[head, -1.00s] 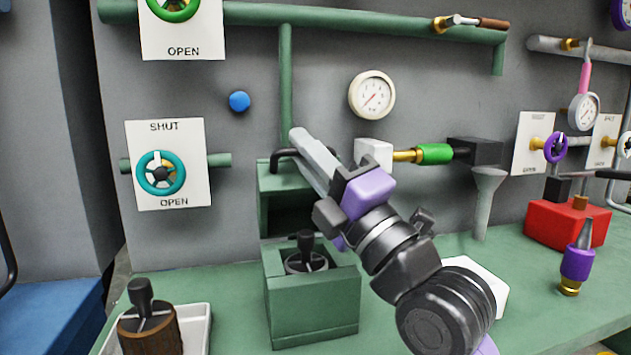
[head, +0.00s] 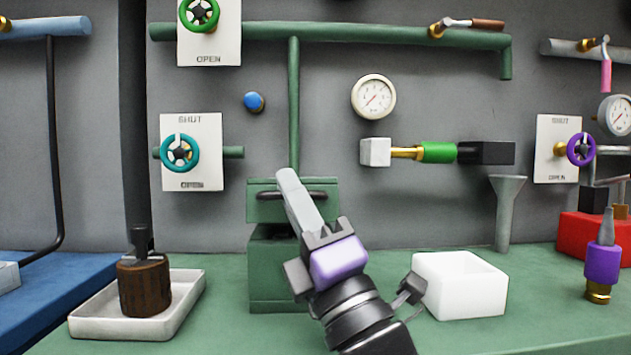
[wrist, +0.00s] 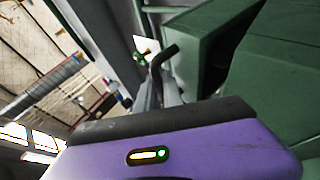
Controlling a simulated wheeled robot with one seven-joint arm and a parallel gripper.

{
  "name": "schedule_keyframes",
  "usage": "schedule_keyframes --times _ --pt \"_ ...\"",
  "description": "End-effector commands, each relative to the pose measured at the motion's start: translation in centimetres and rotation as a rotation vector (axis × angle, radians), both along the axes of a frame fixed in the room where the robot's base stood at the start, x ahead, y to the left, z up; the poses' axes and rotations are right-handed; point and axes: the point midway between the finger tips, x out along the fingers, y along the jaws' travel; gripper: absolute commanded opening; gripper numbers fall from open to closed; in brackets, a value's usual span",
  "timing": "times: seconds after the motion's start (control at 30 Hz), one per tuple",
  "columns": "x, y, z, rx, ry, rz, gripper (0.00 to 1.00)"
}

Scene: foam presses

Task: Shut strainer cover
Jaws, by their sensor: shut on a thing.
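The strainer housing (head: 275,285) is a green box standing on the green bench in the head view. Its green cover (head: 264,212) is up above the box, with a dark gap between them. The cover has a dark bar handle (head: 262,195). My gripper (head: 288,177) reaches up from the front, its pale fingers shut on this handle. The fingers and wrist hide the middle of the cover and the box's right side. In the wrist view the bent dark handle (wrist: 160,62) runs to the fingers, beside green surfaces. The inside of the box is hidden now.
A brown basket (head: 145,290) with a dark grip stands in a white tray (head: 95,325) at left. A white open box (head: 460,290) is right of my wrist. A grey funnel-topped post (head: 503,225) stands behind it. Pipes, valves and a gauge (head: 373,97) line the wall.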

Motion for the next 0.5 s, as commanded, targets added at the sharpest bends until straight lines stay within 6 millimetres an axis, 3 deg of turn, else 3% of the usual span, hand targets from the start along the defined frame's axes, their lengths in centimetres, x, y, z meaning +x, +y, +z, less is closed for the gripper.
schedule_keyframes --times 0.2,0.5 --pt "-0.6 0.4 -2.3 -0.002 -0.002 -0.003 0.0" --pt "-1.1 0.5 -3.7 0.001 0.003 0.001 0.0"
